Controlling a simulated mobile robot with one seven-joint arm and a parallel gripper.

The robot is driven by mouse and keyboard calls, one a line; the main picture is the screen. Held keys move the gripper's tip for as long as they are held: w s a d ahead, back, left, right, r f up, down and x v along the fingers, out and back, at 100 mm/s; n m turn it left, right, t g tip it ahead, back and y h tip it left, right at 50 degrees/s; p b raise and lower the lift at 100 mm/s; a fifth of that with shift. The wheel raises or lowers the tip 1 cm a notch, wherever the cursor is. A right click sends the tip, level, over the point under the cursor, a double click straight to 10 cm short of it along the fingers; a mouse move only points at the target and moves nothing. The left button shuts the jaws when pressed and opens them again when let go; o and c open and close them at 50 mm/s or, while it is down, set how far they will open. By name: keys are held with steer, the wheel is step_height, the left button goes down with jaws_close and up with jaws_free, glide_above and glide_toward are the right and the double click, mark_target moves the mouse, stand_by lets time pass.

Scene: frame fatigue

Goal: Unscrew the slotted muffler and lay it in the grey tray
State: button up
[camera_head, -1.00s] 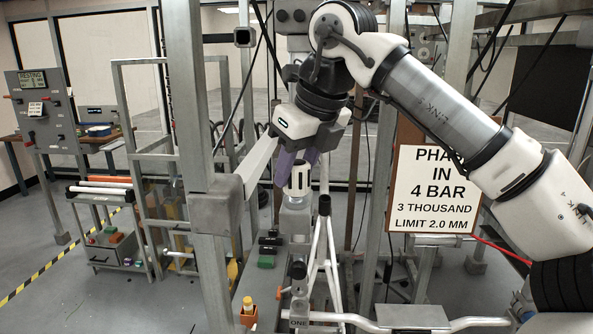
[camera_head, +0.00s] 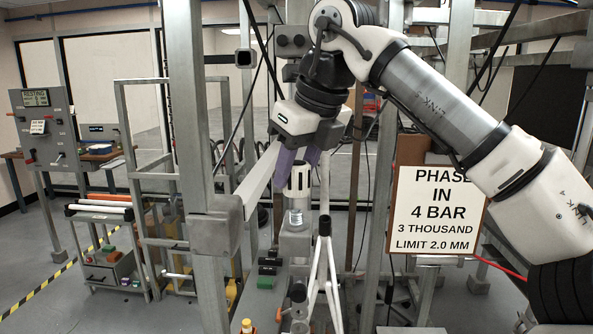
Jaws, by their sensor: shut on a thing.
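The slotted muffler (camera_head: 299,182) is a pale cylinder with dark vertical slots, upright near the middle of the view. My gripper (camera_head: 300,162) reaches down from above, its purple fingers shut around the muffler's upper part. A shiny threaded stem (camera_head: 296,217) shows below the muffler, just above a grey metal block (camera_head: 294,244). I cannot tell whether the stem's lower end is still inside the block. I cannot make out the grey tray with certainty.
A grey frame post (camera_head: 203,130) with a joint block (camera_head: 214,234) stands close on the left. A white tripod stand (camera_head: 323,265) is just right of the block. A printed sign (camera_head: 436,212) hangs at right. A trolley (camera_head: 110,268) stands at far left.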

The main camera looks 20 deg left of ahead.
mark_target(296, 163)
steer(key=shift+r, duration=0.1)
steer(key=shift+r, duration=1.95)
